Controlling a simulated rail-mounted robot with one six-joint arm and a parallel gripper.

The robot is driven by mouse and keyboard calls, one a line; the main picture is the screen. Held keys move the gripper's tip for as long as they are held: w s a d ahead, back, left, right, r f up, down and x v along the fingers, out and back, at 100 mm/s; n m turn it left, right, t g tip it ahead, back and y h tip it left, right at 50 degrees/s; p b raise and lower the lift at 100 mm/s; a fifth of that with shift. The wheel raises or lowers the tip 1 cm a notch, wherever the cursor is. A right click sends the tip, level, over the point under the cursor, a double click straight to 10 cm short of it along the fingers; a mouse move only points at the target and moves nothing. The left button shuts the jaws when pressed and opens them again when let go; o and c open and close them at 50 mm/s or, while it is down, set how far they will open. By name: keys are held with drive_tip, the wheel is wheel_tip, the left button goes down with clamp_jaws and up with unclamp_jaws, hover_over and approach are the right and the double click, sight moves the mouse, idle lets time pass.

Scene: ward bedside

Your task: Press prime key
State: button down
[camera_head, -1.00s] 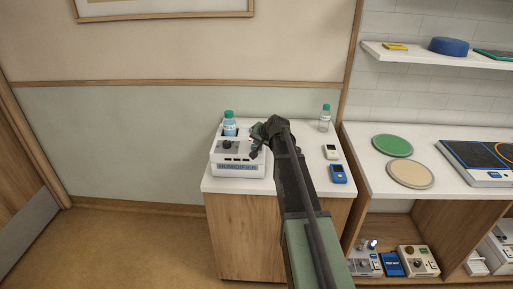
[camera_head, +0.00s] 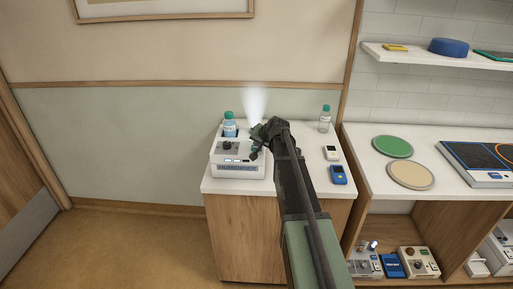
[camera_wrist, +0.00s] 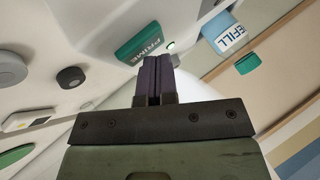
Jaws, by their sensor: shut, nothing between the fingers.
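A white humidifier (camera_head: 240,160) with a dark knob and lit front marks stands on the bedside cabinet. A bottle (camera_head: 230,126) with a green cap stands in its top. In the wrist view the green key marked PRIME (camera_wrist: 139,44) is on the white housing, just beyond my fingertips. A small light (camera_wrist: 170,45) glows beside it. My gripper (camera_wrist: 156,60) is shut and empty, its tips very close to the key; I cannot tell if they touch. In the head view my gripper (camera_head: 255,148) is at the humidifier's right side, partly hidden by my arm.
A clear bottle (camera_head: 325,119) stands at the cabinet's back right. A white device (camera_head: 331,153) and a blue device (camera_head: 338,175) lie on the right side. A dark knob (camera_wrist: 71,77) and a grey knob (camera_wrist: 10,68) are also on the housing.

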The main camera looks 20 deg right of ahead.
drive_tip(key=shift+r+p, duration=0.4)
drive_tip(key=shift+r, duration=0.2)
wheel_tip(320, 180, up, 5)
drive_tip(key=p, duration=0.5)
drive_tip(key=shift+r, duration=0.15)
drive_tip(key=shift+f, duration=0.2)
drive_tip(key=s+a+f+n+g, duration=0.2)
drive_tip(key=s+a, duration=0.5)
drive_tip(key=s, duration=0.4)
drive_tip(key=s+a+f+n+g+b, duration=0.1)
drive_tip(key=s+a+f+n+g, duration=0.2)
drive_tip(key=s+a, duration=0.5)
drive_tip(key=s+a+f+n+g+h+b, duration=0.1)
drive_tip(key=s+a+g, duration=0.3)
drive_tip(key=s+a, duration=0.4)
drive_tip(key=s+f+n, duration=0.1)
drive_tip(key=s, duration=0.5)
drive_tip(key=shift+s+a+f+n, duration=0.15)
drive_tip(key=shift+s+f+n, duration=0.15)
